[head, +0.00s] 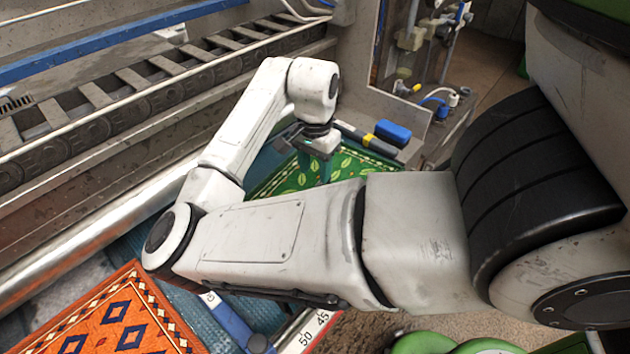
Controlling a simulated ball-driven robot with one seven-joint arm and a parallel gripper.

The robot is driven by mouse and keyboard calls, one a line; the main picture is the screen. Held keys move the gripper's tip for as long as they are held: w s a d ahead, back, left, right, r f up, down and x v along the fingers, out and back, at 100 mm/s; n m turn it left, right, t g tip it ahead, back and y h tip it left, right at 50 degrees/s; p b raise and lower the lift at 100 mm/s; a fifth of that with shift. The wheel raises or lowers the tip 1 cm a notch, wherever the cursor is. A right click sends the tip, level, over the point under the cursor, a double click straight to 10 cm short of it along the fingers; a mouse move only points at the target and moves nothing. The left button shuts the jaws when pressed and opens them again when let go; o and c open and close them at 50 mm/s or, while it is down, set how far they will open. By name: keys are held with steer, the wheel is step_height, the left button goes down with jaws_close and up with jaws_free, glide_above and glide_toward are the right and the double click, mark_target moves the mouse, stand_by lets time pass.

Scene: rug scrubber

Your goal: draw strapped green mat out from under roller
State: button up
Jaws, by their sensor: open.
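The green mat (345,166) with a yellow leaf pattern lies flat behind my forearm, which hides much of it. No strap on it can be made out clearly. My gripper (322,172) points down over the mat's left part and is open. Whether the fingertips touch the mat cannot be told.
An orange patterned rug (110,318) lies at the lower left on the blue bed. A blue block (393,133) and a yellow-banded grey bar (366,139) lie beyond the green mat. A slatted conveyor (130,80) runs along the upper left. A numbered scale (313,329) edges the bed.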

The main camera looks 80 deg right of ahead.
mark_target(315, 189)
steer(key=shift+r, duration=2.1)
